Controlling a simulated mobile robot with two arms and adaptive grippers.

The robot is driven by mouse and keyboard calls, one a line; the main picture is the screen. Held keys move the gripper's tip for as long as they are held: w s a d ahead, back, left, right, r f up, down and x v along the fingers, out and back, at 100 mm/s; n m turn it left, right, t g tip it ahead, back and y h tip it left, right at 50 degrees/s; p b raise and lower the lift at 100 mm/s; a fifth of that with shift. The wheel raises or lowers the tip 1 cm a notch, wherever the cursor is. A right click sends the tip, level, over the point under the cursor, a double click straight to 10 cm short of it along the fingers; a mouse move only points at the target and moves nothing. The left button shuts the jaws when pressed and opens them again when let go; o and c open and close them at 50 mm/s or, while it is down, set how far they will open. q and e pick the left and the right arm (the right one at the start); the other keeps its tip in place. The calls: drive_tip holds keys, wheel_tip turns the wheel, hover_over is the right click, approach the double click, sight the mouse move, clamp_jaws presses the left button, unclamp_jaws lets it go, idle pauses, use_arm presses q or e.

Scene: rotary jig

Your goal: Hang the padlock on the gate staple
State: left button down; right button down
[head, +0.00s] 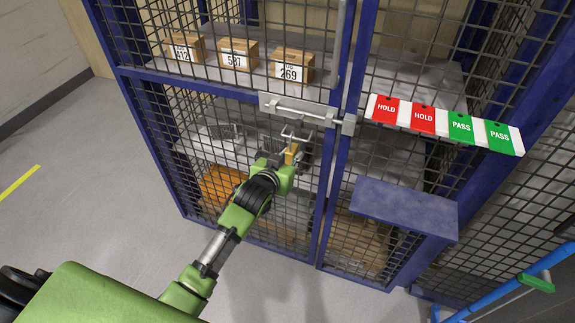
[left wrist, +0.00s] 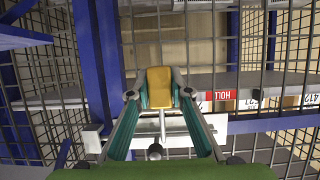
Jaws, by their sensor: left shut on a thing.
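My left gripper (head: 291,150) is shut on the brass-yellow padlock (head: 291,155), in front of the mesh gate. In the left wrist view the padlock's body (left wrist: 160,86) sits between the two fingertips of my left gripper (left wrist: 161,94), and a thin grey part runs from it toward the latch plate. The grey latch plate with its bolt (head: 300,110) crosses the gate just above the gripper in the head view. A small grey block (head: 348,124) sits at its right end, by the blue post. I cannot make out the staple clearly, nor whether the padlock touches it. My right gripper is not in view.
Boxes (head: 239,53) stand on a shelf behind the mesh. A white strip with red HOLD and green PASS tags (head: 423,118) and a blue ledge (head: 405,207) are to the right. A blue rail (head: 510,288) is at lower right. The floor at left is clear.

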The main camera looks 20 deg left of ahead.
use_arm(q)
drive_tip(key=shift+w+b, duration=0.75)
drive_tip(key=shift+w, duration=0.35)
drive_tip(key=shift+f+b, duration=0.45)
drive_tip(key=shift+f, duration=0.55)
drive_tip(key=c, duration=1.8)
unclamp_jaws()
drive_tip(key=shift+o, duration=0.2)
drive_tip(key=shift+f, duration=0.15)
drive_tip(key=shift+s, duration=0.2)
